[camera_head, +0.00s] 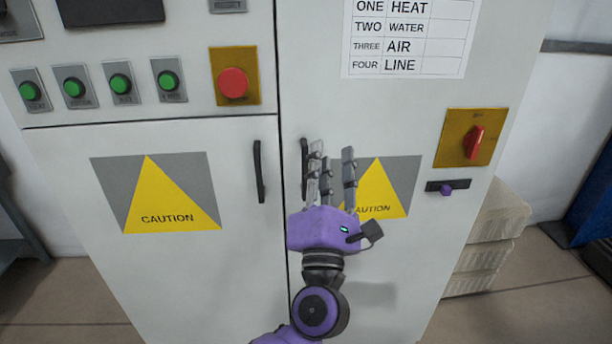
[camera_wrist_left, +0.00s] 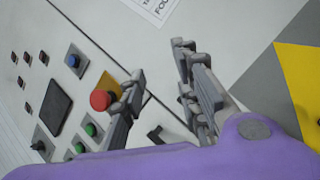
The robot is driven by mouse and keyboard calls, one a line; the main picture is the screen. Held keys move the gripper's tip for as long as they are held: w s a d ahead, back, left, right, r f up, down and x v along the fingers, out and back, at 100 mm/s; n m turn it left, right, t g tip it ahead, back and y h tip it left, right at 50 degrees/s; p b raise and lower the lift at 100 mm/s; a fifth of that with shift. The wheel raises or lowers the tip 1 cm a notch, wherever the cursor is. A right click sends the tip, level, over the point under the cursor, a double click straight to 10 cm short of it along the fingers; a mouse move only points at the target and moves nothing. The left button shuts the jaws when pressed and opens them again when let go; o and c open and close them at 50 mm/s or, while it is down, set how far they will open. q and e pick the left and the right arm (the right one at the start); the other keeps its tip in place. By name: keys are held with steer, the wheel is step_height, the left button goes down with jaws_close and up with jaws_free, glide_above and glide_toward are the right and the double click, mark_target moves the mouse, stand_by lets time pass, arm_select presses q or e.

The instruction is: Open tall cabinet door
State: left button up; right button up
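The tall cabinet door (camera_head: 400,254) is the pale grey right-hand panel, flush along its left seam. Its black vertical handle (camera_head: 304,165) is near that seam. My left gripper (camera_head: 331,156) is in front of the door, just right of the handle, fingers pointing up. Its fingers are spread and hold nothing. The leftmost finger appears very close to the handle; I cannot tell whether they touch. In the left wrist view the fingers (camera_wrist_left: 160,75) are also apart, and the tall door's handle is not clearly visible. My right gripper is not in view.
A shorter left door (camera_head: 120,275) has its own black handle (camera_head: 259,172). A red button (camera_head: 232,83) and green buttons (camera_head: 119,83) sit above it. A red rotary switch (camera_head: 473,142) is on the tall door's right. Pale stacked blocks (camera_head: 487,235) stand beside the cabinet.

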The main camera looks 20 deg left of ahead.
arm_select(q)
step_height(320, 180, down, 4)
steer(key=w+a+n+g+y, duration=0.2)
steer(key=a+n+g, duration=0.15)
steer(key=n, duration=0.45)
steer(key=n+g, duration=0.3)
glide_toward(305, 176)
steer(key=x, duration=0.3)
steer(key=shift+h, duration=0.4)
steer(key=p+x, duration=0.1)
steer(key=x, duration=0.6)
steer(key=shift+w+a+r, duration=0.1)
steer(key=shift+w+a, duration=0.1)
steer(key=shift+w, duration=0.1)
steer(key=shift+c, duration=0.3)
jaws_close()
